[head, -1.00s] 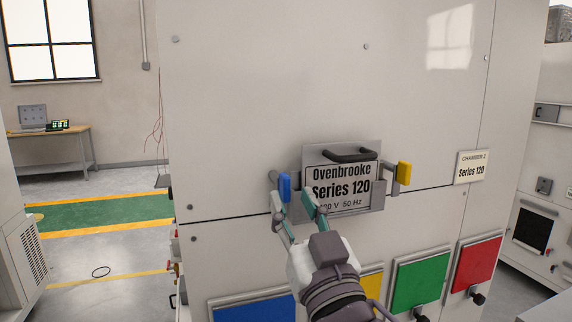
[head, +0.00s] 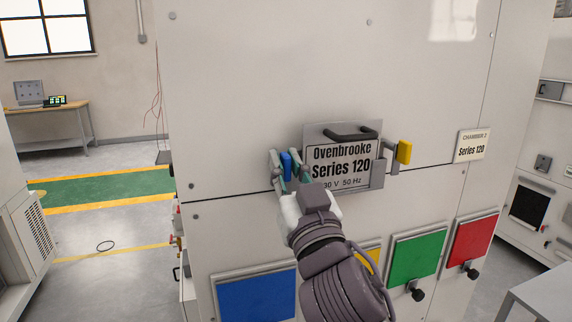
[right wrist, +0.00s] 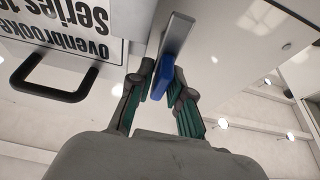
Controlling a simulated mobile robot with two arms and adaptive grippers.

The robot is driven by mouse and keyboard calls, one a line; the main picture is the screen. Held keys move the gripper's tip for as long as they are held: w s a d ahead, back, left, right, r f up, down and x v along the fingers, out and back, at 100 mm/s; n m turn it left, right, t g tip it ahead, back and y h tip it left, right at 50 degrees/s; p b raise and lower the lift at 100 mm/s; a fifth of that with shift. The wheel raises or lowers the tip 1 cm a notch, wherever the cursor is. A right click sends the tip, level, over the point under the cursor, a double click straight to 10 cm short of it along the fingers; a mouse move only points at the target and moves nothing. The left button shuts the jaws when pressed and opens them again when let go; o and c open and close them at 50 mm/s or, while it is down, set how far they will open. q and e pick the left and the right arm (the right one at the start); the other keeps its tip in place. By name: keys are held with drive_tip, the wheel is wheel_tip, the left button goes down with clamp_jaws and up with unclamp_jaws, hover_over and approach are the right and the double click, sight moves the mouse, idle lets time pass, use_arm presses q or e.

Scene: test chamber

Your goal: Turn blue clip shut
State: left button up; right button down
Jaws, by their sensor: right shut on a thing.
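The blue clip (head: 286,164) is at the left side of the nameplate panel (head: 342,128) on the front of the white cabinet. My right gripper (head: 288,168) has its fingers on either side of the clip and is shut on it. In the right wrist view the blue clip (right wrist: 158,84) sits between the green-padded fingers (right wrist: 161,88), on a grey metal arm (right wrist: 178,34). The clip's far end is partly hidden by the fingers in the head view. My left gripper is not in view.
A yellow clip (head: 404,152) sticks out at the panel's right side. A black handle (head: 349,133) is on the panel's top part. Blue (head: 257,298), green (head: 417,257) and red (head: 472,241) squares are lower on the cabinet, with black knobs near the green and red ones.

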drive_tip(key=shift+n, duration=0.3)
drive_tip(key=n+g+y+p, duration=0.1)
drive_tip(key=n+p, duration=0.1)
drive_tip(key=n, duration=0.1)
drive_tip(key=n+g+y+p, duration=0.1)
drive_tip(key=n+y+p, duration=0.1)
drive_tip(key=n, duration=0.2)
drive_tip(key=shift+r+y, duration=0.2)
drive_tip(key=shift+y, duration=0.1)
drive_tip(key=n+g+y+p, duration=0.1)
drive_tip(key=n+p, duration=0.1)
drive_tip(key=n, duration=0.1)
drive_tip(key=n+g+p, duration=0.2)
drive_tip(key=n+p, duration=0.1)
drive_tip(key=n, duration=0.1)
drive_tip(key=shift+a+f+y, duration=0.1)
drive_tip(key=shift+y, duration=0.3)
drive_tip(key=n+g+p, duration=0.1)
drive_tip(key=n, duration=0.2)
drive_tip(key=shift+f, duration=0.1)
drive_tip(key=n, duration=0.1)
drive_tip(key=n+g, duration=0.1)
drive_tip(key=n, duration=0.2)
drive_tip(key=shift+a+f+n+g, duration=0.1)
drive_tip(key=shift+f+n+g, duration=0.15)
drive_tip(key=shift+n+g, duration=0.05)
drive_tip(key=shift+h, duration=0.4)
drive_tip(key=c, duration=1.2)
unclamp_jaws()
drive_tip(key=shift+s, duration=0.1)
